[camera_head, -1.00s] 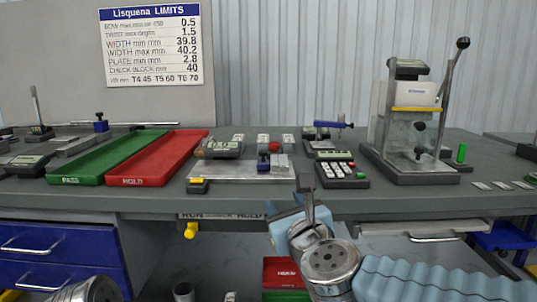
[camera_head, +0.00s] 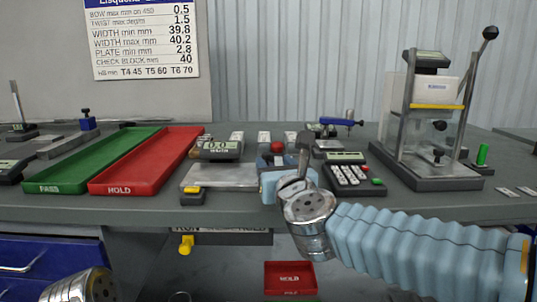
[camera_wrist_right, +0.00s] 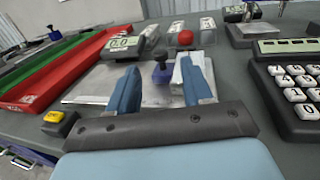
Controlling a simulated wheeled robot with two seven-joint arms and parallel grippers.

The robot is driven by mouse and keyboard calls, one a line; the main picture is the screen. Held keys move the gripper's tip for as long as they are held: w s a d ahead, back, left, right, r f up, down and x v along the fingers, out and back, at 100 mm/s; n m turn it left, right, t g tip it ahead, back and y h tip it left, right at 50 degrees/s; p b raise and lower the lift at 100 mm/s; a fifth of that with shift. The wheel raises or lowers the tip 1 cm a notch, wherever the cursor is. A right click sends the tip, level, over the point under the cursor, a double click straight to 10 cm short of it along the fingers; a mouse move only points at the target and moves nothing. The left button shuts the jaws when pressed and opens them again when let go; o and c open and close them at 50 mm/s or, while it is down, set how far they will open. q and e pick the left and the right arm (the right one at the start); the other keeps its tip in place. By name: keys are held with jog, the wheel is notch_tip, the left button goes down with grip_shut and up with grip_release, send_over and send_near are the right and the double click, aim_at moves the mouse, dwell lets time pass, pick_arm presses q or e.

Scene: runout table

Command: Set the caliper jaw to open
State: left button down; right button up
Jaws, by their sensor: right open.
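A gauge with a grey 0.0 readout (camera_head: 217,150) stands behind a bare metal plate (camera_head: 222,177). In the right wrist view the readout (camera_wrist_right: 124,43) and plate (camera_wrist_right: 90,85) show again. A small blue slider block with a dark knob (camera_wrist_right: 163,73) sits at the plate's right part, beside a white block (camera_wrist_right: 179,70); I cannot tell for sure that this is the caliper jaw. My right gripper (camera_head: 272,180) is open over the plate's front right. Its blue fingers (camera_wrist_right: 160,82) point towards the slider, one on each side in view; contact is not shown. My left gripper is out of view.
A red HOLD tray (camera_head: 150,165) and green PASS tray (camera_head: 95,163) lie left. A keypad (camera_head: 352,174) stands close right of my gripper, with a lever press (camera_head: 430,130) beyond. A yellow button (camera_wrist_right: 54,116) is at the plate's front left corner. A red knob (camera_wrist_right: 185,38) stands behind.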

aim_at(268, 155)
jog(key=x, duration=0.5)
jog(key=shift+w+a+p, duration=0.1)
jog(key=shift+w+p, duration=0.25)
grip_shut()
